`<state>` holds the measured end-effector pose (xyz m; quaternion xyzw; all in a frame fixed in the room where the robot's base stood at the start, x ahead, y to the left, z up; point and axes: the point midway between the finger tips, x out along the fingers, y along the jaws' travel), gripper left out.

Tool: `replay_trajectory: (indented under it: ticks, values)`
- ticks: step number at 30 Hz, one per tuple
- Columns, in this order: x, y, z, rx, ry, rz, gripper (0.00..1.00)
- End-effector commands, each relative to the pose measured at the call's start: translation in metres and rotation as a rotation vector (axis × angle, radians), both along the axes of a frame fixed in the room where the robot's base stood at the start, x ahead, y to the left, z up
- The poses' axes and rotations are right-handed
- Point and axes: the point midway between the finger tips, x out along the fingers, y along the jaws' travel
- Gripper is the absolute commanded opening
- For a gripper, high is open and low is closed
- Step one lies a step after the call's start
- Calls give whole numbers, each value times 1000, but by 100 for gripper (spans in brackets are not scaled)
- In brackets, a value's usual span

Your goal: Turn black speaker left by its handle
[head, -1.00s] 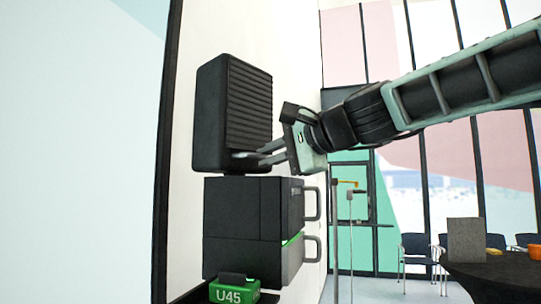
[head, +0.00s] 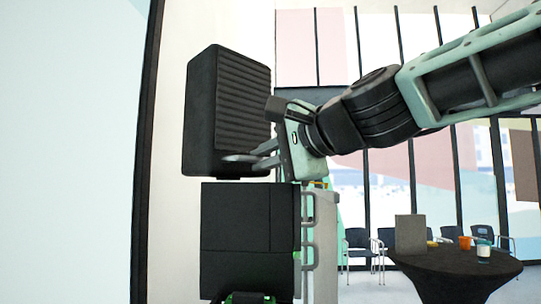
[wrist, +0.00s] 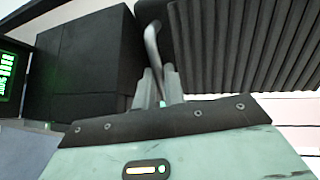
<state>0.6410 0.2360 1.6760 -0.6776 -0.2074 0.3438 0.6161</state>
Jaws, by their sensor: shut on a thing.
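The black speaker (head: 243,105) is an upright box with a ribbed front, just above a black boxy unit in the head view. Its ribbed face also shows at the upper right of the wrist view (wrist: 240,45). A thin grey curved handle (wrist: 151,42) runs down between my fingers in the wrist view. My gripper (head: 250,158) is at the lower right of the speaker in the head view, its fingers reaching left across the speaker's lower front. In the wrist view the fingers (wrist: 157,88) are shut on the handle. The grip point is small and partly hidden.
The black unit (head: 235,232) with grey side handles (head: 308,232) is directly below the speaker. A dark frame edge (head: 146,150) and pale panel stand at left. A round dark table (head: 450,272) and several chairs are far off at right, by tall windows.

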Motion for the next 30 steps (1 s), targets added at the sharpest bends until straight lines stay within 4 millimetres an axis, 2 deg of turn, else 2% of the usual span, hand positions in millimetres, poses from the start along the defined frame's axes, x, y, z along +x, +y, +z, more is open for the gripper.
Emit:
replay_trajectory:
  ticks: [7, 8, 9, 10, 22, 26, 30]
  values:
    - [-1, 1, -1, 0, 2, 3, 0]
    - [-1, 1, -1, 0, 2, 3, 16]
    - [-1, 1, -1, 0, 2, 3, 27]
    - [-1, 1, -1, 0, 2, 3, 32]
    - [-6, -5, 2, 2, -1, 2, 32]
    - [-20, -20, 5, 1, -3, 0, 32]
    - [-42, -44, 11, 3, -4, -2, 32]
